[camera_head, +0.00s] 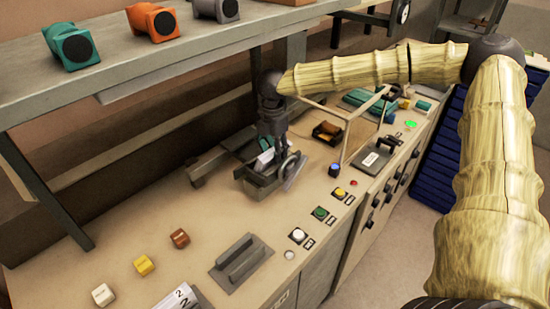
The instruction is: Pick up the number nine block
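My gripper (273,143) is dark and points down over a grey metal fixture (262,184) near the middle of the bench. A small white and blue-green piece (265,158) shows at the fingertips, in or just above the fixture. I cannot read a number on it, and I cannot tell whether the fingers touch it. A white block marked 2 (182,298) is cut off by the bottom edge. I cannot make out a number nine on any block.
White (103,295), yellow (144,265) and brown (180,238) small blocks sit at the bench's left. A grey handled plate (241,262) lies near the front. Several buttons line the front edge. A wooden frame (345,135) stands right of my gripper. A shelf (190,45) overhangs the back.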

